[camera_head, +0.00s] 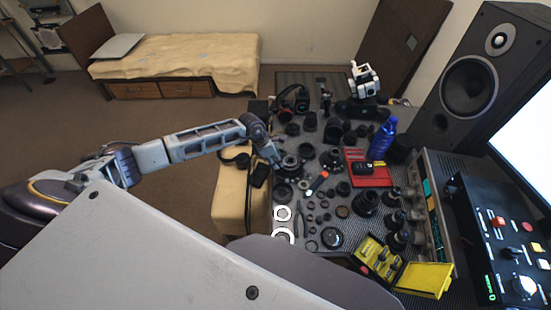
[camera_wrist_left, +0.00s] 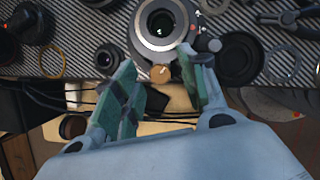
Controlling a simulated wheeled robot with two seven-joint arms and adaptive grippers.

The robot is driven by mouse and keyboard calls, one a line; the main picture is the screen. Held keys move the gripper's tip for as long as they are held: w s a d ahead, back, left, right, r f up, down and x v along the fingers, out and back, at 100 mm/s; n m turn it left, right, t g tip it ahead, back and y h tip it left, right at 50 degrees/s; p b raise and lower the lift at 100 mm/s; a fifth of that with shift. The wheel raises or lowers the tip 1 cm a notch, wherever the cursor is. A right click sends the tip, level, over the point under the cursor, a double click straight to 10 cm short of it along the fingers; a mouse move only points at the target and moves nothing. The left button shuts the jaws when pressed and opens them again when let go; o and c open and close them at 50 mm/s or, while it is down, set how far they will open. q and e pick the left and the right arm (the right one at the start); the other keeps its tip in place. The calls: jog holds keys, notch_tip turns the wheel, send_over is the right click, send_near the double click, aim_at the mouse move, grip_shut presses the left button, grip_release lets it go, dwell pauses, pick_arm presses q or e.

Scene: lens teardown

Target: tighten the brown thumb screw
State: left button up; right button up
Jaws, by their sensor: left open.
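The brown thumb screw (camera_wrist_left: 160,73) shows in the left wrist view as a small round tan knob at the near side of a grey lens ring assembly (camera_wrist_left: 138,42). The lens has a dark glass centre and lies on the table. My left gripper (camera_wrist_left: 170,82) is open, its green-padded fingers on either side of the screw and pointing at the lens. I cannot tell whether a finger touches the screw. In the head view the left gripper (camera_head: 279,166) reaches the table's left edge beside the lens (camera_head: 291,162); the screw is too small to make out there. My right gripper is not in view.
The table (camera_head: 322,245) is crowded with black lens parts. A red tray (camera_head: 378,181), blue bottle (camera_head: 382,139) and yellow tool case (camera_head: 421,281) stand to the right. In the wrist view, black rings (camera_wrist_left: 241,57) lie beside the lens, and cables (camera_wrist_left: 60,98) hang below the table edge.

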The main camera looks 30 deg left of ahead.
pick_arm(q)
grip_shut()
dwell(0.3)
